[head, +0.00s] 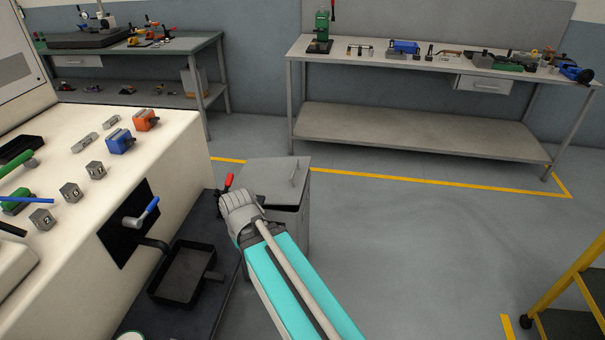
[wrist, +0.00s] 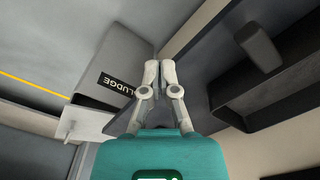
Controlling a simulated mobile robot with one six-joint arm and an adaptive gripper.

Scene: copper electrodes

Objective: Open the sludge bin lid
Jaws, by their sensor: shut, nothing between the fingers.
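The sludge bin (head: 292,225) is a grey box on the floor beside the machine. Its flat grey lid (head: 262,177) lies closed on top, with a bar handle (head: 294,173) near the right edge. In the wrist view the bin (wrist: 122,58) shows its black SLUDGE label, and the lid (wrist: 95,120) with its handle (wrist: 68,127) is at lower left. My gripper (wrist: 160,68) is shut and empty, its fingertips together to the right of the label. In the head view my wrist covers the bin's left front, and the fingertips are hidden.
A black tray (head: 181,274) and a red-handled tool (head: 228,183) sit on the dark shelf left of my arm. The cream machine (head: 75,255) bounds the left. A workbench (head: 420,130) stands at the back. Floor right of the bin is clear up to a yellow step frame (head: 578,284).

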